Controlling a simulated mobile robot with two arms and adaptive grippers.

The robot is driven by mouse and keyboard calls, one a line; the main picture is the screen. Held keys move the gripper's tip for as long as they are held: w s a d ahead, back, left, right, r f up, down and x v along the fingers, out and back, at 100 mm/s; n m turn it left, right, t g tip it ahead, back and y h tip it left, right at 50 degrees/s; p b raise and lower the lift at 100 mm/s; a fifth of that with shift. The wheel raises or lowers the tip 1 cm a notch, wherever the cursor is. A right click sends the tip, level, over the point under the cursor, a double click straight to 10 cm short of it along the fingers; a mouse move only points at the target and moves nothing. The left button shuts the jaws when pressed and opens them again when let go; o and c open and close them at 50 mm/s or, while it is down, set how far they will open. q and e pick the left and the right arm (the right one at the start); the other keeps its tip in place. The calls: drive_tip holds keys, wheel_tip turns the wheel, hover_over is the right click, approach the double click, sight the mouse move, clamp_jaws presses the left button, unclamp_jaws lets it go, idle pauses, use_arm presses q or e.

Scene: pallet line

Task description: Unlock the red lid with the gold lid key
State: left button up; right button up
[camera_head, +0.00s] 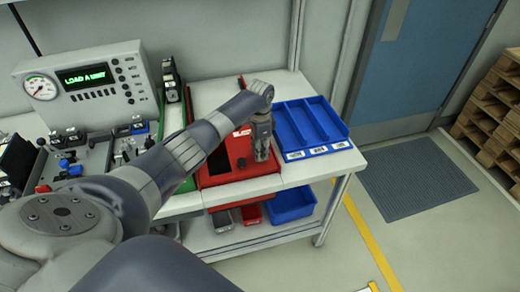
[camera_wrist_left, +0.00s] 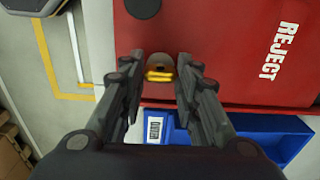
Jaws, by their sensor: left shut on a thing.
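The red lid (camera_head: 238,150) tops a red box on the workbench, between a green-edged strip and the blue tray. In the left wrist view the red lid (camera_wrist_left: 225,50) fills much of the picture and carries the word REJECT. My left gripper (camera_head: 262,154) points down over the right part of the lid. In the left wrist view its fingers (camera_wrist_left: 158,72) are on both sides of the small gold lid key (camera_wrist_left: 160,76), which they hold at the lid's edge. How far the key sits in the lock is hidden. My right gripper is not in view.
A blue divided tray (camera_head: 309,125) stands right of the red box. A gauge panel (camera_head: 86,84) and fixtures stand at the left. Blue and red bins (camera_head: 292,206) sit on the shelf below. The floor right of the bench is open, with a grey mat (camera_head: 418,180).

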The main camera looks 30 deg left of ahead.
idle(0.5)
use_arm(q)
drive_tip(key=o, duration=1.1)
drive_tip(key=shift+c, duration=0.2)
drive_tip(key=shift+r, duration=0.1)
wheel_tip(320, 180, up, 12)
